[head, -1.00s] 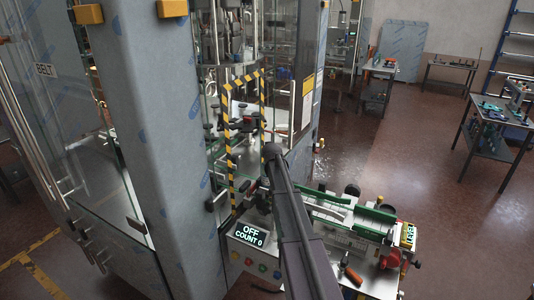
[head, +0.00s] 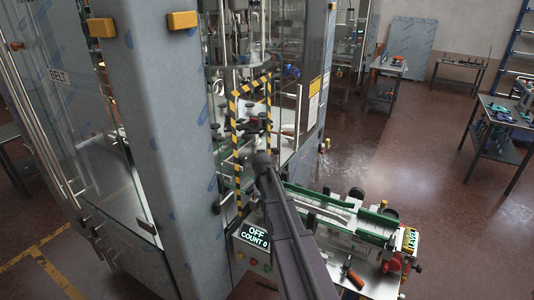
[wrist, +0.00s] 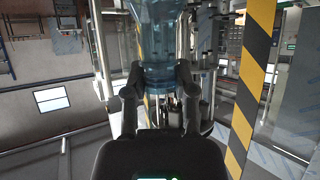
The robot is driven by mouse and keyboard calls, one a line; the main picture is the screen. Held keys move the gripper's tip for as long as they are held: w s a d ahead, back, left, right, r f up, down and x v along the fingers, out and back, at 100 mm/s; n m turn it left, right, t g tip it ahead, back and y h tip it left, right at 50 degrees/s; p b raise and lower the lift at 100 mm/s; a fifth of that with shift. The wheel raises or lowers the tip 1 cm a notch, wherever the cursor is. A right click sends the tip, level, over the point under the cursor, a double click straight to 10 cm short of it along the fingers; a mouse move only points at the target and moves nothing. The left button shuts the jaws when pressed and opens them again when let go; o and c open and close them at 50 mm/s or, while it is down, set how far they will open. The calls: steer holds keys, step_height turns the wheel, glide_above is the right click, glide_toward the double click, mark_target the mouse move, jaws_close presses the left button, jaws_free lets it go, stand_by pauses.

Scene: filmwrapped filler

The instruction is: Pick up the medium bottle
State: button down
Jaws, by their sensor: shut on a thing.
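A clear blue bottle (wrist: 158,40) stands between my fingers at the top middle of the wrist view. My gripper (wrist: 158,80) is shut on the lower part of the bottle, one dark finger on each side. The bottle's top is cut off by the frame edge. In the head view my arm reaches into the machine's opening, and the bottle cannot be made out there.
A yellow-black striped frame (head: 237,150) borders the opening, and a striped post (wrist: 250,85) stands close right of my gripper. A conveyor with green rails (head: 340,215) is right of my arm. A display (head: 257,233) reads OFF, COUNT 0. Floor (head: 430,170) at right is clear.

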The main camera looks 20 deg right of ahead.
steer(key=s+a, duration=0.3)
steer(key=a, duration=0.2)
steer(key=shift+s, duration=0.4)
steer(key=shift+f, duration=0.1)
